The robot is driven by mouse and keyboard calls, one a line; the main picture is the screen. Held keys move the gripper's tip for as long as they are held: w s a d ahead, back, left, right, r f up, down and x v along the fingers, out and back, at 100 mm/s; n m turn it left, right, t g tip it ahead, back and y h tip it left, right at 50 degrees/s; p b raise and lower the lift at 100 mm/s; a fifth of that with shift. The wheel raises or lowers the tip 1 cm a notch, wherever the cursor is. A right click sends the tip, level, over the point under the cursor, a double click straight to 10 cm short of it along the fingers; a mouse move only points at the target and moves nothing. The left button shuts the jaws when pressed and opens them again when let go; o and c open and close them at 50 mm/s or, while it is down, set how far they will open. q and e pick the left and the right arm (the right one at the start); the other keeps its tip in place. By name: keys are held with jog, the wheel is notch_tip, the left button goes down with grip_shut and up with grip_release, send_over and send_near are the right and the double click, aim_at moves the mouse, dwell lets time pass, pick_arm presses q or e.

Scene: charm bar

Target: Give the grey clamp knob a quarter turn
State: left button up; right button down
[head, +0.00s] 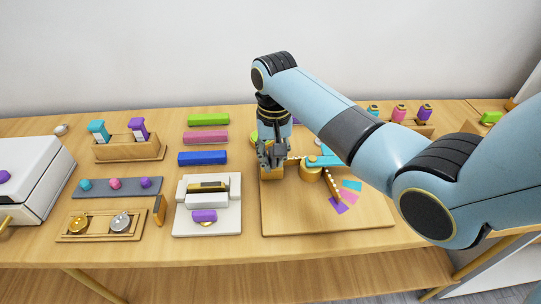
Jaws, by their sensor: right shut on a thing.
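My right gripper (271,158) points down at the back left corner of a wooden board (300,216). Its dark fingers are shut on the grey clamp knob, just above a small gold-coloured block (272,173). The fingers hide the knob, so its shape and how far it is turned cannot be made out. My left gripper is not in view.
A white device (236,216) stands left of the board. My right arm covers the table's right part. The board's front is clear.

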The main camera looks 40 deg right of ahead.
jog(key=shift+s+d+r+n+p, duration=0.1)
jog(key=shift+r+n+p, duration=0.05)
jog(key=shift+n+p, duration=0.35)
jog(key=shift+d+r+n+p, duration=0.1)
jog(key=shift+n+p, duration=0.25)
jog(key=shift+n, duration=0.25)
jog(key=shift+f+n, duration=0.1)
jog(key=shift+n, duration=0.4)
jog(key=shift+d+f, duration=0.1)
jog(key=n+p, duration=0.1)
jog(key=n, duration=0.1)
jog(key=shift+d+n+p, duration=0.15)
jog(key=shift+n+p, duration=0.15)
jog(key=shift+p, duration=0.1)
jog(key=shift+d+n, duration=0.1)
jog(key=shift+n, duration=0.5)
